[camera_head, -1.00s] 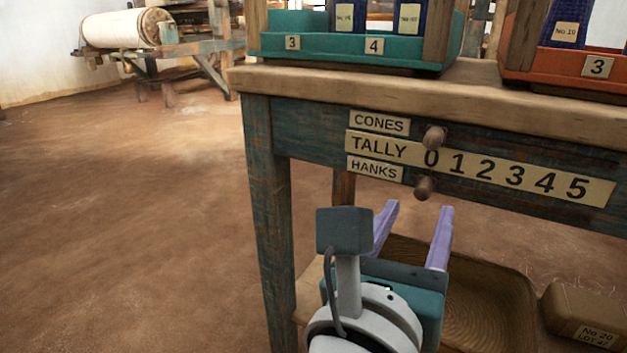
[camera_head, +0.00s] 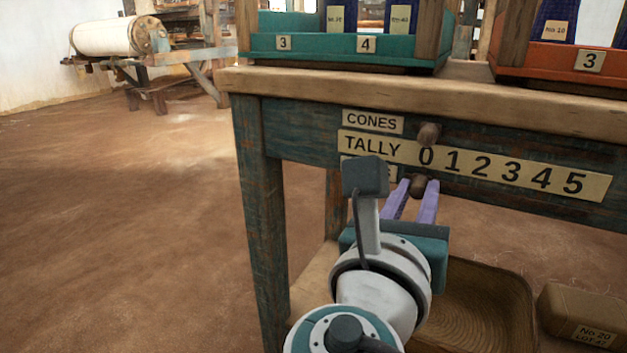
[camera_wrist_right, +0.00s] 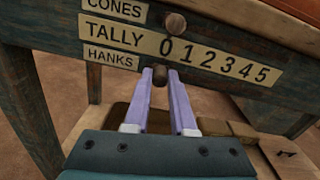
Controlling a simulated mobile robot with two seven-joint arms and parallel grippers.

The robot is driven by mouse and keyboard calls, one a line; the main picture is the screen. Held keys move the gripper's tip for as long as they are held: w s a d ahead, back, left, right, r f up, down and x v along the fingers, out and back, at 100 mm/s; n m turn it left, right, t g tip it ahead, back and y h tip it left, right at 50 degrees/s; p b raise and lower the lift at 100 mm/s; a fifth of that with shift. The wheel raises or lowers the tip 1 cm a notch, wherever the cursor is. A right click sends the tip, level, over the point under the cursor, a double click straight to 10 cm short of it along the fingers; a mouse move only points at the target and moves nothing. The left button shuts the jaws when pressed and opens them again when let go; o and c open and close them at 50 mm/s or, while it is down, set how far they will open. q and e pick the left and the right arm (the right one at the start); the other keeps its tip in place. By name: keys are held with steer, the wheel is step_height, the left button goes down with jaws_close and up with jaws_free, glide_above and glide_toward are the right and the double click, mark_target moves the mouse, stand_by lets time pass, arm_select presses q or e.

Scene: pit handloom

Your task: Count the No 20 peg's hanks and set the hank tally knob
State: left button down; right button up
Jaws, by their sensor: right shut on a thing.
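The tally board (camera_head: 475,165) on the table's front edge reads TALLY with the numbers 0 to 5, and it also shows in the right wrist view (camera_wrist_right: 215,59). The wooden hanks knob (camera_head: 418,187) sits below the 0. The wooden cones knob (camera_head: 428,134) sits above the 0. My right gripper (camera_head: 416,189) has its purple fingers shut on the hanks knob, one on each side; the knob also shows between them in the right wrist view (camera_wrist_right: 160,76). My right arm hides most of the HANKS label in the head view. My left gripper is not in view. No hanks or peg show.
A teal crate (camera_head: 345,47) and an orange crate (camera_head: 565,59) stand on the tabletop (camera_head: 420,96). Below are a wooden tray (camera_head: 490,300) and a box marked No 20 (camera_head: 590,305). The floor at the left is clear.

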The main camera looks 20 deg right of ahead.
jaws_close()
stand_by(0.5)
stand_by(0.3)
steer(key=shift+s+d+r+p, duration=0.1)
steer(key=shift+p, duration=0.2)
steer(key=s+d+p, duration=0.1)
steer(key=s+p, duration=0.1)
steer(key=s+d+p, duration=0.2)
steer(key=shift+d+r+p, duration=0.15)
steer(key=shift+p, duration=0.25)
steer(key=shift+s+d+f, duration=0.2)
steer(key=shift+d, duration=0.05)
